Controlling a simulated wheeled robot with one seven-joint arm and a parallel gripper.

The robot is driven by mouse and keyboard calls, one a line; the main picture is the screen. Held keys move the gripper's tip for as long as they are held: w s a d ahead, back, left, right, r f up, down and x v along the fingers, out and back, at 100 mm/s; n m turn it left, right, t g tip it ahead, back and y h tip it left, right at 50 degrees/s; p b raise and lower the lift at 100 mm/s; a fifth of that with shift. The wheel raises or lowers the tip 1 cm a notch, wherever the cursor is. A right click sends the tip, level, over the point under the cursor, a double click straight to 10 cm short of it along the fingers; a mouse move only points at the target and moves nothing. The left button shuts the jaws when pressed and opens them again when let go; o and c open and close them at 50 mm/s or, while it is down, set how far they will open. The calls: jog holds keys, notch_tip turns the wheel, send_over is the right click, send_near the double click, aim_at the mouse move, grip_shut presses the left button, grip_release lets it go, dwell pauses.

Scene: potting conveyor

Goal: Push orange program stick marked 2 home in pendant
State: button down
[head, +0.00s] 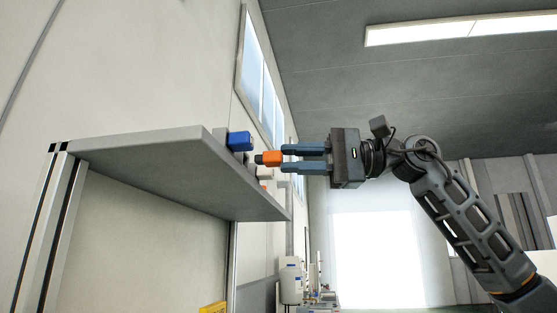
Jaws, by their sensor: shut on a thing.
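My gripper (284,158) comes in from the right with its two blue fingers level. It is shut on an orange stick (271,157), which sticks out left of the fingertips and has a dark end (258,159). The stick is held near the edge of a grey shelf, seen from below. I cannot read a number on it. A blue block (240,140) with a grey part under it stands at the shelf edge, just left of the stick. I cannot tell which part is the pendant, or whether the stick's dark end touches anything.
The grey shelf (170,165) juts from the left on a metal post (50,230). A smaller orange piece (263,187) shows at its edge below the held stick. A yellow object (213,307) is at the bottom. The space around my arm looks clear.

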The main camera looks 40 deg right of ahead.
jog(key=shift+s+d, duration=0.1)
jog(key=shift+s, duration=0.05)
jog(key=shift+b+v, duration=0.55)
jog(key=shift+v, duration=0.6)
jog(key=shift+s, duration=0.25)
jog(key=shift+w, duration=0.1)
